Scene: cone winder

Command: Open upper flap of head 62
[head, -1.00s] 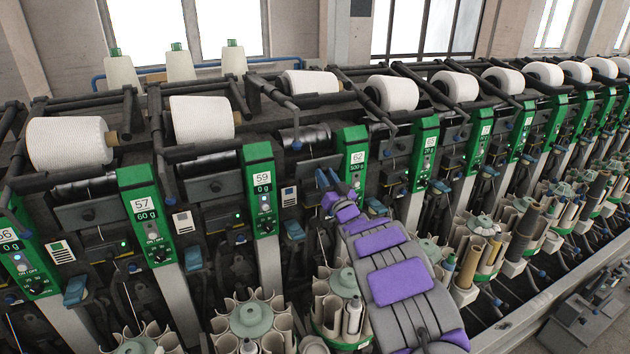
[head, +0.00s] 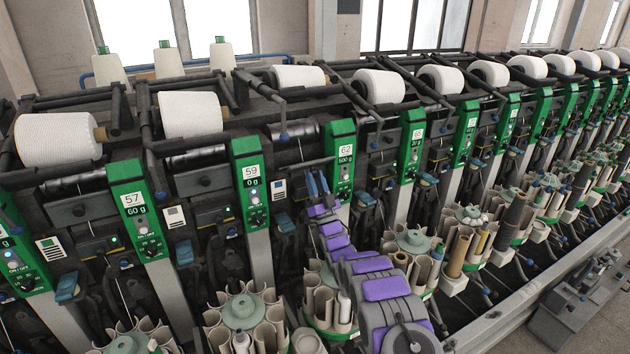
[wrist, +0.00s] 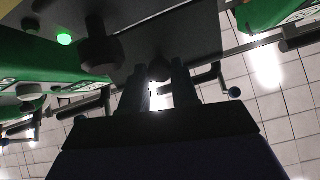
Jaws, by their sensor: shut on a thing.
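Head 62 (head: 342,165) has a green panel marked 62 and 500 g, in the middle of the head view. My gripper (head: 317,184) is just left of this panel, at the front of the head. In the wrist view, my gripper (wrist: 161,84) has its two dark fingers on either side of a round dark knob (wrist: 160,69), shut on it. The knob stands at the edge of a dark flat plate, the upper flap (wrist: 195,35). My gripper and arm hide part of the head's front in the head view, and I cannot tell the flap's angle.
Head 59 (head: 249,185) stands to the left, and further heads run to the right. Bobbin magazines (head: 245,312) stick out below, close to my arm. A green light (wrist: 64,39) glows in the wrist view. A metal rail (head: 520,310) runs along the lower right.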

